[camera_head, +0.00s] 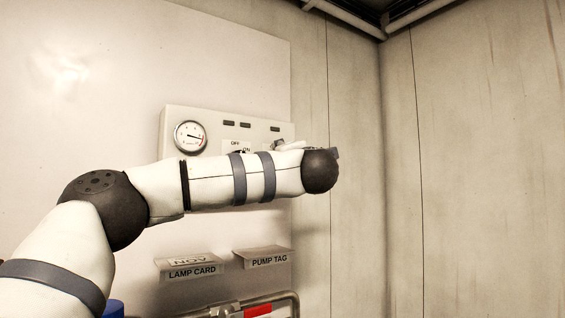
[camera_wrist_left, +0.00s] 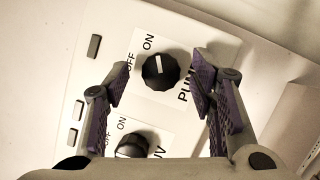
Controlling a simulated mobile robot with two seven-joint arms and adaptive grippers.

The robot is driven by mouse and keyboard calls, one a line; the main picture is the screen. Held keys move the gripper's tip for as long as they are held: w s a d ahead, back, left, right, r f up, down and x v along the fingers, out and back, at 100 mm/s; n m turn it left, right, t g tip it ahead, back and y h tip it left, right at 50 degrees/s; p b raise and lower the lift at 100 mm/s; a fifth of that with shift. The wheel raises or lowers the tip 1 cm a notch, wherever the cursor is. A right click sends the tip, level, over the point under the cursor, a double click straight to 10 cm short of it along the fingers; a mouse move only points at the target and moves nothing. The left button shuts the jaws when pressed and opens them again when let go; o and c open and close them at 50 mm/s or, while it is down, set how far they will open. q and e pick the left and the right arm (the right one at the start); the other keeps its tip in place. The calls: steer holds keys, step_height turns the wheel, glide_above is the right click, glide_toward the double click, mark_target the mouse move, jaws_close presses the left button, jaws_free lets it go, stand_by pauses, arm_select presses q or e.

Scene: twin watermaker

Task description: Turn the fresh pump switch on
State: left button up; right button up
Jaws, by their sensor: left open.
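A round black knob (camera_wrist_left: 163,72) with a white pointer line sits on a white label reading ON, OFF and a partly hidden word starting "PUM". Its pointer line is directed nearer ON than OFF. My left gripper (camera_wrist_left: 160,66) is open, with one finger on each side of this knob; I cannot tell whether either touches it. In the head view, the control panel (camera_head: 166,125) is on the wall, and my left arm hides its lower part and most of the gripper. My right gripper is not in view.
A second knob (camera_wrist_left: 132,146), labelled UV, sits close below the first, partly hidden by my gripper. The panel also has a round gauge (camera_head: 190,137) and small dark indicators. LAMP CARD (camera_head: 192,272) and PUMP TAG (camera_head: 268,262) holders are below. Bare wall lies to the right.

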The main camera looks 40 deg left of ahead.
arm_select(q)
steer(key=v, duration=1.2)
steer(key=shift+f, duration=0.1)
